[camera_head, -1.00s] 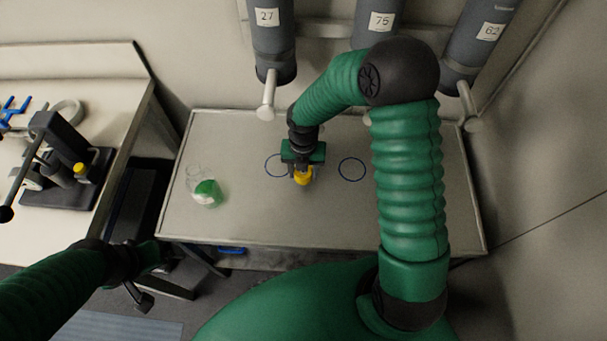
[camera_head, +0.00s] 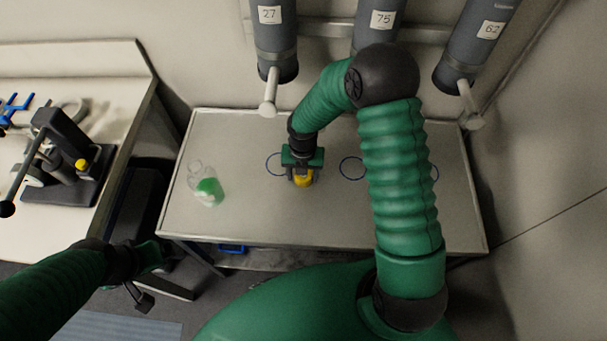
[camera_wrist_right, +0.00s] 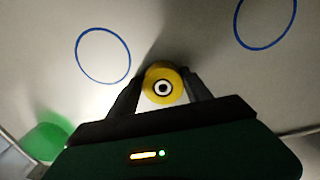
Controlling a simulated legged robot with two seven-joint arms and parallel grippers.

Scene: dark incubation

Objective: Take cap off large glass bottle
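The glass bottle (camera_head: 207,196) stands on the left part of the table, with green contents and a clear neck; no cap shows on it. In the right wrist view only a green patch (camera_wrist_right: 46,140) shows at the lower left. A yellow cap (camera_head: 303,181) is between the fingers of my right gripper (camera_head: 304,176), low over the table; it also shows in the right wrist view (camera_wrist_right: 163,87). The fingers look parted, one on each side of the cap. My left gripper (camera_head: 150,275) is off the table's front left corner, its fingers too dark to judge.
The table (camera_head: 260,215) carries blue printed rings (camera_head: 352,168) and has free room in front and right. Grey cylinders (camera_head: 276,40) with handles hang above its back edge. A bench (camera_head: 70,85) with a black device (camera_head: 65,165) stands at the left.

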